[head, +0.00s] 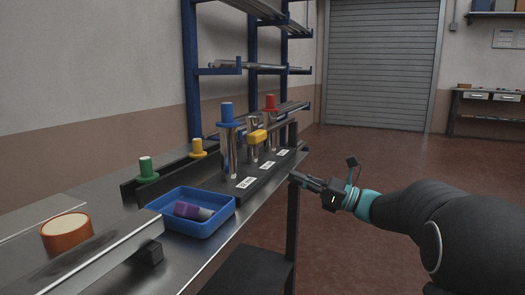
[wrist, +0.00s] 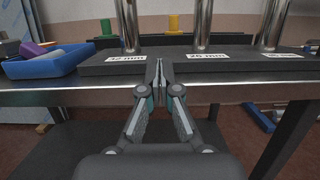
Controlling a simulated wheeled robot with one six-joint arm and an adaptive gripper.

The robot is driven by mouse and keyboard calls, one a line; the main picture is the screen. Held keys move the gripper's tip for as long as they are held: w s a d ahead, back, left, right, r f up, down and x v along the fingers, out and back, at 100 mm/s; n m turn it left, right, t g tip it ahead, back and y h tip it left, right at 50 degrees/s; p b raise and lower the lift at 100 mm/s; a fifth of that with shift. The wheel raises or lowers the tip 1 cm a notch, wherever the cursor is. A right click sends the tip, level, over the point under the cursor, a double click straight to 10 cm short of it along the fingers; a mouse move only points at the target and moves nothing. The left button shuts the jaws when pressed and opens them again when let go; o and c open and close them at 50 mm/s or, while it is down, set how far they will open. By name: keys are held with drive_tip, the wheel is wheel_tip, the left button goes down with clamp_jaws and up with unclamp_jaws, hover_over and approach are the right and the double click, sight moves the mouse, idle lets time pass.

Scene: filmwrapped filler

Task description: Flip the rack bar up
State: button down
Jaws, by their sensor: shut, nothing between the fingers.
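The dark rack (head: 232,196) lies along the bench and holds upright chrome cylinders with blue (head: 228,116), yellow (head: 257,136) and red (head: 270,104) tops. White size labels face its front edge. A dark upright piece (head: 293,134) stands at its far end, and a long dark strip runs behind it; I cannot tell which part is the bar. My gripper (head: 294,178) is shut and empty, just right of the bench's front edge. In the wrist view my gripper (wrist: 160,66) points at the rack's front face (wrist: 100,69), between two labels; contact is unclear.
A blue tray (head: 223,216) with a purple-and-grey piece (head: 193,211) stands near the rack's left end. Green (head: 148,171) and yellow (head: 198,149) capped plugs stand behind. An orange ring-shaped roll (head: 66,238) is at left. Floor to the right is clear.

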sight(262, 176)
drive_tip(key=x, duration=1)
drive_tip(key=shift+a+p, duration=0.1)
drive_tip(key=shift+p, duration=0.3)
wheel_tip(262, 176, up, 2)
drive_tip(key=shift+r, duration=0.15)
drive_tip(key=shift+r+p, duration=0.3)
drive_tip(key=shift+r, duration=0.5)
